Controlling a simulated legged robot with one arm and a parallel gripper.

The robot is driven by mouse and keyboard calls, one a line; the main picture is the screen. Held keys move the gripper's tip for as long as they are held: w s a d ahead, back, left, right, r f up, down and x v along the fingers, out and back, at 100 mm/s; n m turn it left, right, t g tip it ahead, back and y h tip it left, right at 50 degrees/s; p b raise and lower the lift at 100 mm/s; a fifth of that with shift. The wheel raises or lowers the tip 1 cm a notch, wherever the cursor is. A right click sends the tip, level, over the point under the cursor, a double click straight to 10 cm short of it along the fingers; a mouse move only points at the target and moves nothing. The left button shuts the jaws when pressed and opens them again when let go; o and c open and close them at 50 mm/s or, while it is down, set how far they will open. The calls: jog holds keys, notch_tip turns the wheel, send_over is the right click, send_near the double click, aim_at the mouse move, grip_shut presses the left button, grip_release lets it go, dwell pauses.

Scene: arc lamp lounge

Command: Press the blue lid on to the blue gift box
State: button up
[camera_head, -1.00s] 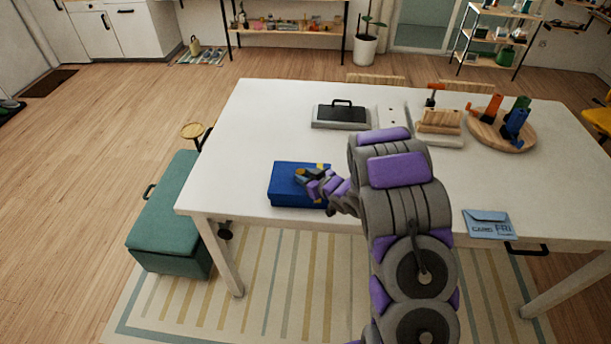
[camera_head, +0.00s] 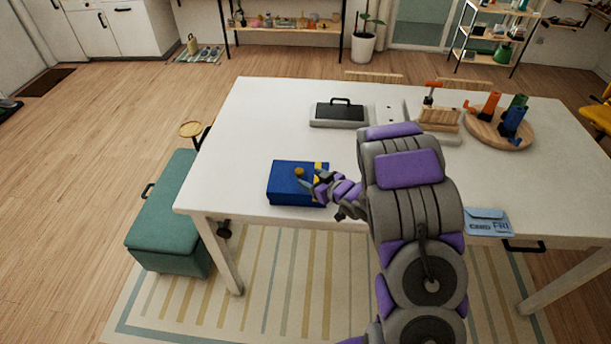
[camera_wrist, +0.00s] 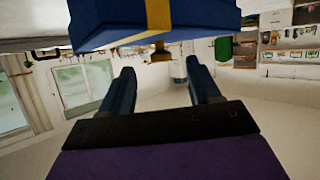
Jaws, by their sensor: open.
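The blue gift box (camera_head: 286,196) stands near the front left edge of the white table. The blue lid (camera_head: 283,170) with a yellow ribbon and a round gold knob sits on top of it. Whether it is pressed fully down I cannot tell. My gripper (camera_head: 308,179) is open just above the right part of the lid, beside the knob, with nothing held. In the wrist view my gripper (camera_wrist: 162,85) shows two dark blue fingers apart. The lid (camera_wrist: 115,28) and knob appear upside down beyond them. My gripper hides part of the lid's right side.
The white table (camera_head: 240,130) holds a grey case with a black handle (camera_head: 340,113), a wooden round tray (camera_head: 485,130) with coloured items, and a light blue card (camera_head: 487,220) at the front. A teal bench (camera_head: 165,210) stands left. The table's left part is clear.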

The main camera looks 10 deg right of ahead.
jog(key=p+v, duration=0.1)
jog(key=v, duration=1.1)
jog(key=shift+s+d, duration=0.2)
jog(key=shift+s, duration=0.05)
jog(key=shift+d, duration=0.1)
jog(key=d+r+m+g+h, duration=0.1)
jog(key=d+r+g+h, duration=0.1)
jog(key=d+r+h, duration=0.35)
jog(key=s+d+r+m+g+h+b, duration=0.2)
jog(key=s+d+m+g+h, duration=0.15)
jog(key=s, duration=0.35)
jog(key=s+a+r+g+y, duration=0.1)
jog(key=s+a+g, duration=0.1)
jog(key=s+a, duration=0.4)
jog(key=s+a+r+m+g+y+b, duration=0.1)
jog(key=s+a, duration=0.4)
jog(key=s, duration=0.8)
jog(key=s+a+r+g+y, duration=0.1)
jog(key=s+a+g, duration=0.4)
jog(key=s, duration=0.5)
jog(key=shift+a+r+b, duration=0.3)
jog(key=shift+a+r, duration=0.4)
jog(key=shift+a, duration=0.1)
